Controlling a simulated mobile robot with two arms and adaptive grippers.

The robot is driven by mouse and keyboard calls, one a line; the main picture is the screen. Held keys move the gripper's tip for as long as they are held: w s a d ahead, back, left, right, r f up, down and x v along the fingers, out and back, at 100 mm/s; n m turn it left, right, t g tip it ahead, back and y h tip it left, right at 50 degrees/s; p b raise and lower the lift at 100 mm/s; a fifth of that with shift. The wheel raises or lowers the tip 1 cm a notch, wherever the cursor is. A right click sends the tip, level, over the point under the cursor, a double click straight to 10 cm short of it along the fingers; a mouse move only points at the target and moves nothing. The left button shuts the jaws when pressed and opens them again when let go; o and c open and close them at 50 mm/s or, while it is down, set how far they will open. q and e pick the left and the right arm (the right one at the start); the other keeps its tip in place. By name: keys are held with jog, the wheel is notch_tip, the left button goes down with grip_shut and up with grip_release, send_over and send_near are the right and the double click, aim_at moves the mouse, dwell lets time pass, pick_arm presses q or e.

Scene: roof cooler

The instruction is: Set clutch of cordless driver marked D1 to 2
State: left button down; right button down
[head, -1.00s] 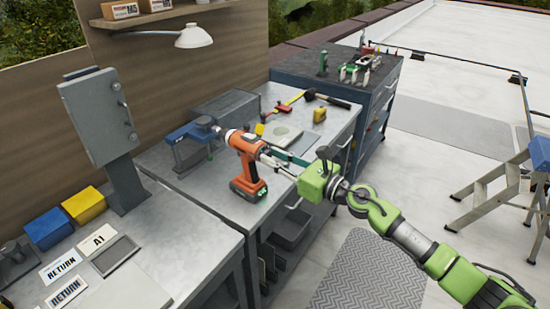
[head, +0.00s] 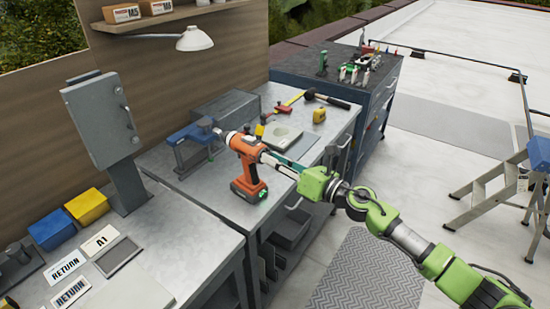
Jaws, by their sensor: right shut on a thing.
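The orange and dark cordless driver (head: 247,145) stands upright on its battery base near the front edge of the grey workbench (head: 215,190). The clutch numbers and the D1 mark are too small to read. My left gripper is not in view.
A blue vise-like tool (head: 192,135) stands behind the driver. A yellow item (head: 319,115) and a hammer (head: 325,98) lie farther back. A grey cabinet on a post (head: 102,117) stands left. A stepladder (head: 490,195) stands on open floor at right.

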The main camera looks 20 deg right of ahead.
jog(key=shift+m+p, duration=0.4)
jog(key=shift+m, duration=0.9)
jog(key=c, duration=1.8)
grip_release()
jog(key=v, duration=1.2)
jog(key=shift+d, duration=0.1)
